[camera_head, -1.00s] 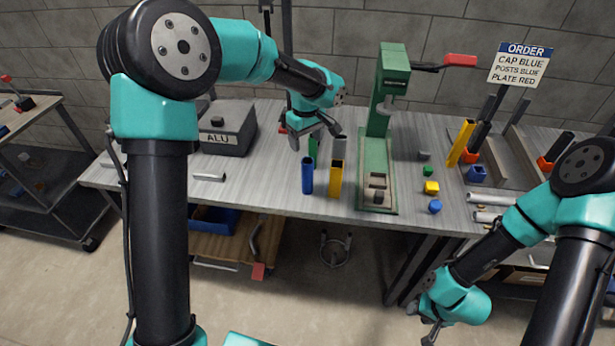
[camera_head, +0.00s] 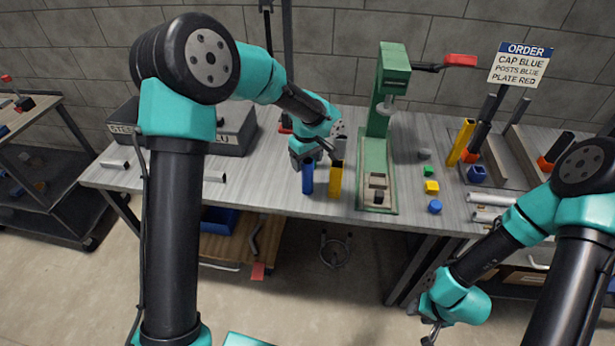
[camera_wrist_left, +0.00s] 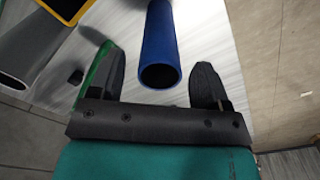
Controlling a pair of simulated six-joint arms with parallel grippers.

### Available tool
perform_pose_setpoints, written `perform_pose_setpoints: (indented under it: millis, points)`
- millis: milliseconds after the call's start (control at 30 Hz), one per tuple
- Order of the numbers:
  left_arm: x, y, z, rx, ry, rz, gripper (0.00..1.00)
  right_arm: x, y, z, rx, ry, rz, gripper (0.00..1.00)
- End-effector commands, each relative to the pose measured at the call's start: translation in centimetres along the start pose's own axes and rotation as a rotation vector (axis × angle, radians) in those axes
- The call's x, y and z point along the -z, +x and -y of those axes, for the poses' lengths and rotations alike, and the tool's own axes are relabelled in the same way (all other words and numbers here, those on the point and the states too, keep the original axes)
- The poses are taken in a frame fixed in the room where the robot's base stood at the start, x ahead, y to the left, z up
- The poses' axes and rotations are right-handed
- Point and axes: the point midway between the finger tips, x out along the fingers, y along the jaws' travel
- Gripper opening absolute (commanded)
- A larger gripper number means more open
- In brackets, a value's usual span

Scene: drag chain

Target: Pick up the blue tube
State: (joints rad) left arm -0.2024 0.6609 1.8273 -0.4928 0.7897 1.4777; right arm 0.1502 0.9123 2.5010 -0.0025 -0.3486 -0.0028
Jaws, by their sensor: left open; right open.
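The blue tube (camera_head: 307,178) stands upright on the workbench, left of a yellow tube (camera_head: 336,179). My left gripper (camera_head: 308,162) is just above and behind the blue tube's top. In the left wrist view the blue tube (camera_wrist_left: 160,45) lies between the two open fingers of my left gripper (camera_wrist_left: 158,90), with its dark open end facing me and a gap on each side. My right gripper (camera_head: 430,330) is open and empty, low in front of the bench at the right.
A green press (camera_head: 378,150) stands right of the tubes. A grey tube (camera_wrist_left: 25,62) and the yellow tube (camera_wrist_left: 68,8) are close on the left in the wrist view. Small coloured parts, including a blue one (camera_head: 435,207), lie right of the press. Grey bins (camera_head: 235,135) stand at the back left.

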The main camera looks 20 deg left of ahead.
Motion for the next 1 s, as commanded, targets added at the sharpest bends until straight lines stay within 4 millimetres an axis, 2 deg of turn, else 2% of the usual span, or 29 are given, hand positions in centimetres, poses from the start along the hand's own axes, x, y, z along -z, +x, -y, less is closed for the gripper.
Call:
perform_pose_setpoints:
  millis: [100,267,767,1000]
  points:
    - [-0.2,1.8,0.0,0.003,0.001,0.002,0.71,0.0,0.0,0.0,0.000,0.000,0.000,0.43]
    - [-0.2,3.4,0.0,0.001,-0.001,0.000,0.71,0.0,0.0,0.0,0.000,0.000,0.000,0.43]
    - [-0.2,3.6,-0.1,0.000,-0.001,0.000,0.71,0.0,0.0,0.0,0.000,0.000,0.000,0.43]
    - [-0.2,3.6,-0.1,0.000,0.000,0.000,0.50,0.0,0.0,0.0,0.000,0.000,0.000,0.43]
